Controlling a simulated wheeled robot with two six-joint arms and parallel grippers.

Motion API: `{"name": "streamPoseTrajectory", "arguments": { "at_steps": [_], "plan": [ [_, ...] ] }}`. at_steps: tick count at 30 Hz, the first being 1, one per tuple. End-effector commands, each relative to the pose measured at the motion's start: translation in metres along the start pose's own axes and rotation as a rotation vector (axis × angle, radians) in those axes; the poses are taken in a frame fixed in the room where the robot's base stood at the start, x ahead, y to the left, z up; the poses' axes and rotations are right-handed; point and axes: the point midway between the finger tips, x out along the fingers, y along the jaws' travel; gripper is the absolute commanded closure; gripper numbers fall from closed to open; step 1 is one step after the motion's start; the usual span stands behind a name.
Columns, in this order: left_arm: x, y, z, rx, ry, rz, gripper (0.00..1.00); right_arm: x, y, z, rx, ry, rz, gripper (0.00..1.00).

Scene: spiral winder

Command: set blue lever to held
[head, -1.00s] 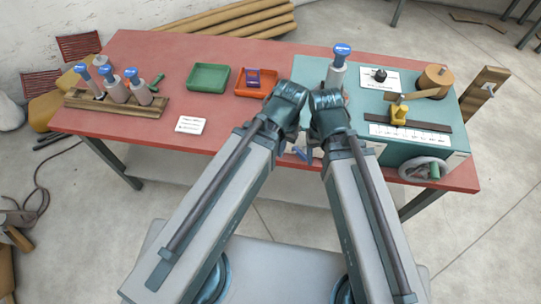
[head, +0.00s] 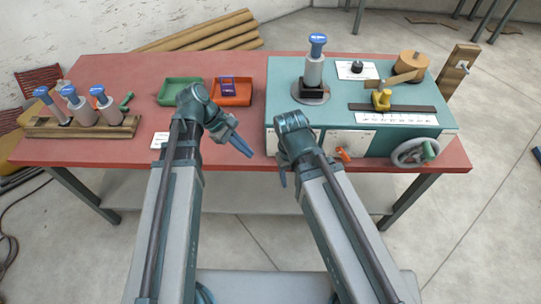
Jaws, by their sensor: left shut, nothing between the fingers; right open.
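The teal winder machine (head: 300,70) stands on the right part of the red table. I cannot make out a blue lever on it; my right arm covers part of its front face. An orange lever (head: 343,154) shows on that face, right of my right arm. My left gripper (head: 241,146) is shut and empty over the table's front, left of the machine. My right gripper (head: 283,178) is open, pointing down in front of the machine's left front, and mostly hidden by its wrist.
A blue-capped cylinder (head: 315,65) stands on the machine, with a handwheel (head: 414,152) at its right front. A green tray (head: 180,92) and an orange tray (head: 233,99) lie to the left. A wooden rack (head: 80,132) holds several blue-capped cylinders.

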Motion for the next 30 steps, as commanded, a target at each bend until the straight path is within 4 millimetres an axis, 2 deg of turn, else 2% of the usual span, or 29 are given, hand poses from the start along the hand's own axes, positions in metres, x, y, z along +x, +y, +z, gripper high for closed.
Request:
{"name": "streamPoseTrajectory", "arguments": {
  "at_steps": [1,3,10,23,26,30],
  "plan": [
    [0.002,0.004,-0.016,-0.094,-0.039,0.039,1.0,0.016,-0.002,-0.001,0.0,0.0,0.0,0.37],
    [-0.004,0.008,-0.025,-0.213,-0.096,0.082,1.0,0.024,-0.002,-0.001,0.0,0.0,0.0,0.37],
    [-0.019,0.015,-0.04,-0.438,-0.216,0.154,1.0,0.036,-0.004,-0.002,0.0,0.0,0.0,0.37],
    [-0.023,0.016,-0.041,-0.477,-0.239,0.164,1.0,0.037,-0.004,-0.002,0.0,0.0,0.0,0.37],
    [-0.019,0.017,-0.04,-0.476,-0.239,0.163,1.0,0.041,-0.004,-0.002,0.0,0.0,0.0,0.37],
    [0.001,0.019,-0.038,-0.473,-0.239,0.161,1.0,0.055,-0.005,-0.003,0.0,0.0,0.0,0.37]
  ]
}}
